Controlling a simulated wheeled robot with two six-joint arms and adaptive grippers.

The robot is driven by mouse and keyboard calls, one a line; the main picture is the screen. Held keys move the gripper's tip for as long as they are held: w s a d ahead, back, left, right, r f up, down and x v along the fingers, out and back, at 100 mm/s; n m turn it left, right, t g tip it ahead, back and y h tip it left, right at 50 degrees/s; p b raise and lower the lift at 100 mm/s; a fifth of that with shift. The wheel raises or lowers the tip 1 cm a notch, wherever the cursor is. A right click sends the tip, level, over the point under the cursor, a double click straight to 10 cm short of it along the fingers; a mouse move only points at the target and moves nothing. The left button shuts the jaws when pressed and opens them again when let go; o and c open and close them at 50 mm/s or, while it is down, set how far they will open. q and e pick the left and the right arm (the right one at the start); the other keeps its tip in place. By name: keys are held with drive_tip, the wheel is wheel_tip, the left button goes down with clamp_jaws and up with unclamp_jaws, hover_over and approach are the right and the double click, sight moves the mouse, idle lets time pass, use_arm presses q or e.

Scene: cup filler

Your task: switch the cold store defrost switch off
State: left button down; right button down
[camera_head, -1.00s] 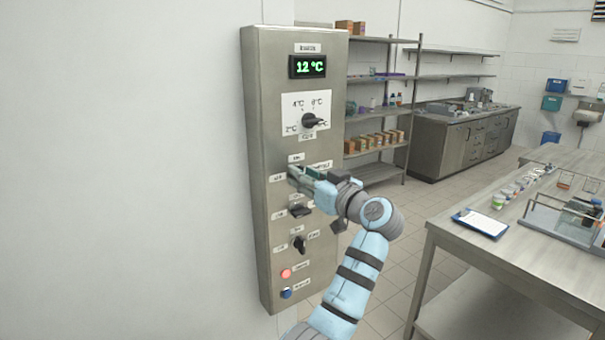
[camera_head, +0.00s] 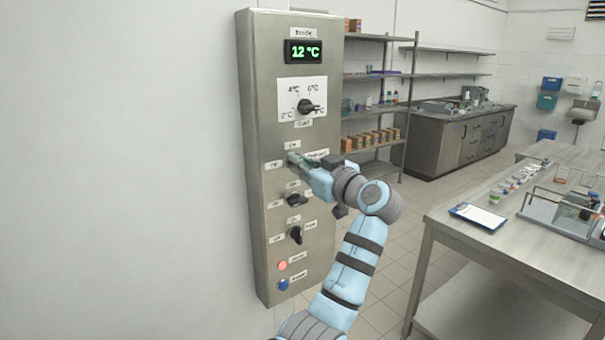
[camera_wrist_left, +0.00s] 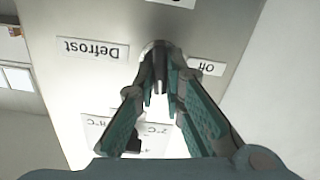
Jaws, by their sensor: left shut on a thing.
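The steel control panel (camera_head: 255,215) is on the wall, with a green 12 °C display. The defrost switch (camera_wrist_left: 161,82) is a knob between an "Off" label (camera_wrist_left: 207,67) and a "Defrost" label (camera_wrist_left: 90,48) in the left wrist view, which is upside down. My left gripper (camera_head: 296,161) is at this switch, with its fingers closed around the knob. In the wrist view, the fingers (camera_wrist_left: 163,80) hide part of the knob, and I cannot tell exactly which way it points. My right gripper is not in view.
Above is a temperature dial (camera_head: 307,106). Below are two more dark knobs (camera_head: 296,199) (camera_head: 295,235), a red button (camera_head: 282,265) and a blue button (camera_head: 283,285). A steel table (camera_head: 480,250) stands at right, with shelves and a counter behind. The floor between is clear.

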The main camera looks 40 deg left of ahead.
use_arm(q)
drive_tip(key=n+b, duration=0.3)
drive_tip(key=n, duration=0.2)
drive_tip(key=n+b, duration=0.4)
drive_tip(key=n, duration=0.1)
drive_tip(key=n+b, duration=0.3)
drive_tip(key=n, duration=0.2)
drive_tip(key=shift+s+f+n, duration=0.15)
drive_tip(key=shift+f+n, duration=0.1)
drive_tip(key=shift+n, duration=0.15)
idle(0.4)
drive_tip(key=c, duration=1.7)
unclamp_jaws()
drive_tip(key=shift+a, duration=0.1)
drive_tip(key=v, duration=1.2)
